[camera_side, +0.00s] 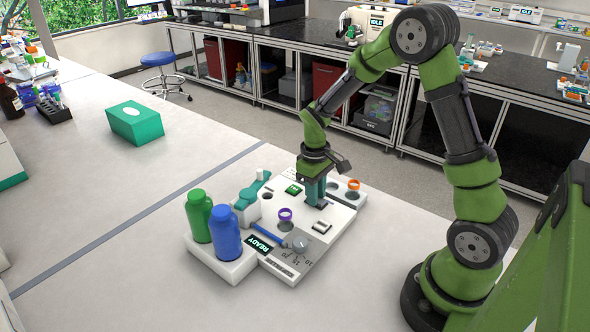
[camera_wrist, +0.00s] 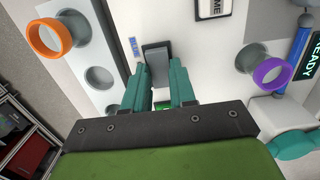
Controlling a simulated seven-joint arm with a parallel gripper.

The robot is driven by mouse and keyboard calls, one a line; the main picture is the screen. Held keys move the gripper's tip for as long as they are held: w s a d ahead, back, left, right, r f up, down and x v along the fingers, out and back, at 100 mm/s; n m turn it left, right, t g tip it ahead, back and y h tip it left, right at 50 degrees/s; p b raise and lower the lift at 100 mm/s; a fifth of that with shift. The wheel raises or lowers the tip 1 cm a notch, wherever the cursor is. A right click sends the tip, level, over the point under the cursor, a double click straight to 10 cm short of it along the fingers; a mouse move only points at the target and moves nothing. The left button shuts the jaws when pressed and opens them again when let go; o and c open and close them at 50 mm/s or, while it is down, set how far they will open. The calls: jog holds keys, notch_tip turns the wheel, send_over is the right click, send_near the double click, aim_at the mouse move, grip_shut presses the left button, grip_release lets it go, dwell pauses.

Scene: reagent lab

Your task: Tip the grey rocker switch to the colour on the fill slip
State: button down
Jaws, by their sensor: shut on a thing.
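The grey rocker switch (camera_wrist: 158,68) shows in the wrist view on the white panel (camera_wrist: 205,60), in a dark frame. My gripper (camera_wrist: 159,88) has its two teal fingers closed on the sides of the switch. In the side view my gripper (camera_side: 316,203) points down onto the panel and hides the switch. A small blue label (camera_wrist: 136,46) lies beside the switch. A green patch (camera_wrist: 164,105) shows between the fingers, partly covered.
A tissue box (camera_side: 134,123) stands farther back.

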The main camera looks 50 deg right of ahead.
jog(key=shift+w+g, duration=0.2)
jog(key=shift+g, duration=0.5)
jog(key=c, duration=0.9)
grip_release()
jog(key=w+r, duration=0.1)
jog(key=r, duration=0.4)
jog(key=w+r, duration=0.1)
jog(key=r, duration=0.5)
jog(key=w+r, duration=0.1)
jog(key=r, duration=0.4)
jog(key=shift+r, duration=0.35)
